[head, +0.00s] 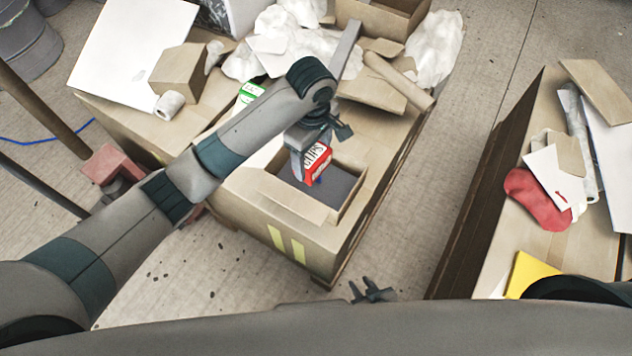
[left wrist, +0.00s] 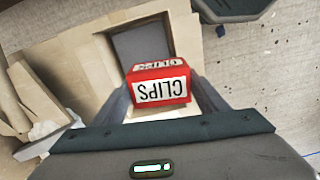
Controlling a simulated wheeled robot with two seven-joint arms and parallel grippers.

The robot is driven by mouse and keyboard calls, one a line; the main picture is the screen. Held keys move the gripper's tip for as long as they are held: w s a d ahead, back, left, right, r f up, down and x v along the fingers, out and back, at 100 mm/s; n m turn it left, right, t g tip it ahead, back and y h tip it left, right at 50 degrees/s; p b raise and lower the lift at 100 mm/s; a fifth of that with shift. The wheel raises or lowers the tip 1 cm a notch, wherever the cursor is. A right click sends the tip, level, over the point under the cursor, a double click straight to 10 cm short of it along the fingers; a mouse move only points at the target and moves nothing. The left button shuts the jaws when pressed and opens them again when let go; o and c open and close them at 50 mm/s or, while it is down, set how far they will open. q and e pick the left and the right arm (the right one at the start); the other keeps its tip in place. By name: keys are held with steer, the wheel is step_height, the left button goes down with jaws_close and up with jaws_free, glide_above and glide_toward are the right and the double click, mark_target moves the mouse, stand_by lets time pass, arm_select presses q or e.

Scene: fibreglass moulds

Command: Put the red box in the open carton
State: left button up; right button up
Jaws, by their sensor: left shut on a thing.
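The red box (head: 317,164), with a white label reading CLIPS, is held by my left gripper (head: 310,155). In the left wrist view the red box (left wrist: 158,86) sits between the two fingers, which are shut on its sides. The open carton (head: 350,212) is cardboard with a dark grey inside, and the box is over its opening in the head view. In the left wrist view the carton's opening (left wrist: 140,48) shows beyond the box. The box's height above the carton floor is hard to tell. A small dark part of my right gripper (head: 371,291) shows at the bottom edge.
A green and white box (head: 248,92) lies behind my left arm. Crumpled paper (head: 290,45), a cardboard tube (head: 398,80) and small cartons (head: 178,72) clutter the far side. At right, another cardboard surface holds a red sock-like thing (head: 538,198) and a yellow sheet (head: 533,272). Floor between is clear.

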mark_target(323, 156)
arm_select(q)
steer(key=d+f, duration=0.1)
steer(key=s+d+n, duration=0.1)
steer(key=d, duration=0.1)
steer(key=shift+f, duration=0.4)
arm_select(e)
steer(key=shift+w+a+r, duration=0.15)
steer(key=shift+a+r, duration=0.05)
steer(key=shift+a, duration=0.2)
